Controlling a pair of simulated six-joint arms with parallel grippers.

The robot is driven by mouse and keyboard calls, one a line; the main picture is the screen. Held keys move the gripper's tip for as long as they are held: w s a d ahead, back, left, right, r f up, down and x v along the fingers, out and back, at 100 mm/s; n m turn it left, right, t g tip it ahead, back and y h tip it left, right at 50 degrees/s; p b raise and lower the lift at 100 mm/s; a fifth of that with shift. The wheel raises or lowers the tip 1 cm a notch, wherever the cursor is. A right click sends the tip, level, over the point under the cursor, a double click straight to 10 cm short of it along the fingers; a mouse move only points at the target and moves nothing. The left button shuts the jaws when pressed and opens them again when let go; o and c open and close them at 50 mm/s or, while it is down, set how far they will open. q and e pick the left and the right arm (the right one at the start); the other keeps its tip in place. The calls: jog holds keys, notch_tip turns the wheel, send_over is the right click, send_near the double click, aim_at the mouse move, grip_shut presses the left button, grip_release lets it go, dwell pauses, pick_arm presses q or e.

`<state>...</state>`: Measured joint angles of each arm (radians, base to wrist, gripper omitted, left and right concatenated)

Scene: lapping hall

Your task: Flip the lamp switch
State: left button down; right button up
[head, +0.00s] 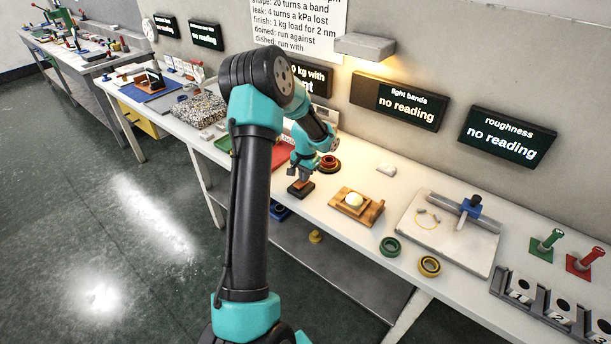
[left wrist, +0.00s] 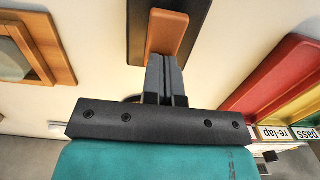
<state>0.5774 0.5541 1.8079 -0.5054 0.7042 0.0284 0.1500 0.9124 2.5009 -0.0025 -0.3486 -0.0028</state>
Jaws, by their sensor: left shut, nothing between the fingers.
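The lamp switch (head: 301,190) is a dark base with an orange-brown rocker on top, on the white bench. In the left wrist view the rocker (left wrist: 167,34) lies just beyond my fingertips, with the dark base (left wrist: 139,40) around it. My left gripper (head: 303,177) points down right over the switch, shut and empty. Its closed fingers (left wrist: 166,62) overlap the near end of the rocker; whether they touch it I cannot tell. The lamp (head: 365,46) on the wall casts a warm glow beneath it. My right gripper is out of view.
A wooden holder with a pale disc (head: 354,201) stands right of the switch. Red and yellow trays (left wrist: 285,75) are on the other side. My left arm hides part of the bench.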

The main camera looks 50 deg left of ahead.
pick_arm(q)
jog(key=shift+s+d+f, duration=0.3)
jog(key=shift+s+f, duration=0.05)
jog(key=shift+f, duration=0.25)
jog(key=shift+s+d+r, duration=0.15)
jog(key=shift+s, duration=0.4)
jog(key=shift+r, duration=0.15)
notch_tip(320, 180, up, 15)
jog(key=w, duration=0.1)
jog(key=shift+w+a, duration=0.3)
jog(key=shift+f, duration=0.25)
